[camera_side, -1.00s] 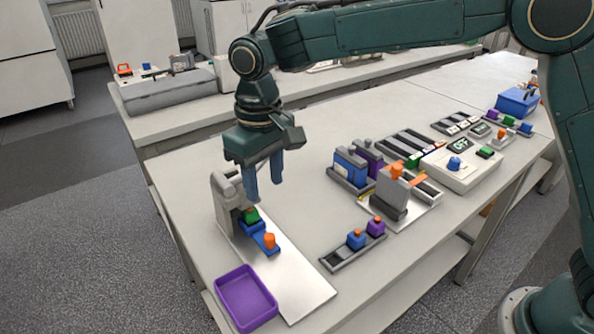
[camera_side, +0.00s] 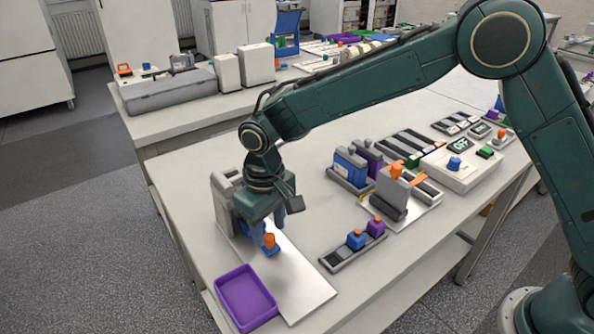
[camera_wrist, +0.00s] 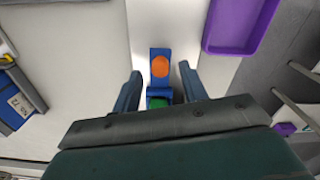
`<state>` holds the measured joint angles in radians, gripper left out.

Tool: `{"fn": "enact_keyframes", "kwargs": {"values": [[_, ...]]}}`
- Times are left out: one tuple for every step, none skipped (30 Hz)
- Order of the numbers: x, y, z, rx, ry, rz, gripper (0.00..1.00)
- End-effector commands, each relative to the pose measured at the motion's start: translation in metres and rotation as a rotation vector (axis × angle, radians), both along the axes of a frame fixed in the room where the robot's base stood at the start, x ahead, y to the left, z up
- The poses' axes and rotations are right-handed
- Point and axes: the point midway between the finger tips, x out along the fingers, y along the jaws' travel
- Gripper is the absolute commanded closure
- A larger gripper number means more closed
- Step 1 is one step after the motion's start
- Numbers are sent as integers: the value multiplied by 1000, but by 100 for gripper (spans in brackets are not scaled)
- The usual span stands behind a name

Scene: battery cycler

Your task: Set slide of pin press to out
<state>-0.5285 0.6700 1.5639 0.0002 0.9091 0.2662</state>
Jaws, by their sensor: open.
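The pin press (camera_side: 224,194) stands at the left end of the table on a white base plate (camera_side: 300,286). Its blue slide (camera_wrist: 161,53) extends along the plate and carries an orange knob (camera_side: 269,241), which also shows in the wrist view (camera_wrist: 160,66). A green piece (camera_wrist: 158,103) sits on the slide closer to my gripper in the wrist view; in the side view my gripper hides it. My gripper (camera_side: 263,226) is low over the slide and open. In the wrist view its two blue fingers (camera_wrist: 160,84) straddle the slide, with the knob beyond them.
A purple tray (camera_side: 246,298) sits beside the base plate at the front edge. A grey rack (camera_side: 350,250) with a blue and a purple piece lies to the right. Another grey fixture (camera_side: 390,192) and a white OFF-display box (camera_side: 462,170) stand farther right.

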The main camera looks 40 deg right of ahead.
Motion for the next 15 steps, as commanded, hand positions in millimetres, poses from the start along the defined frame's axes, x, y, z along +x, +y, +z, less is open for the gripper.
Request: {"fn": "enact_keyframes", "kwargs": {"values": [[0, 0, -6, 0, 1, 0, 57], [0, 0, -9, 0, 1, 0, 57], [0, 0, -13, 0, 1, 0, 57], [0, 0, -15, 0, 0, 0, 57], [0, 0, -17, 0, 0, 0, 57], [0, 0, -19, 0, 0, 0, 57], [0, 0, -20, 0, 0, 0, 57], [0, 0, -21, 0, 0, 0, 57], [0, 0, -22, 0, 0, 0, 57], [0, 0, -23, 0, -1, 0, 57], [0, 0, -23, 0, -1, 0, 57], [0, 0, -24, 0, -1, 0, 57], [0, 0, -24, 0, -1, 0, 57], [0, 0, -24, 0, -1, 0, 57], [0, 0, -24, 0, -1, 0, 57]]}}
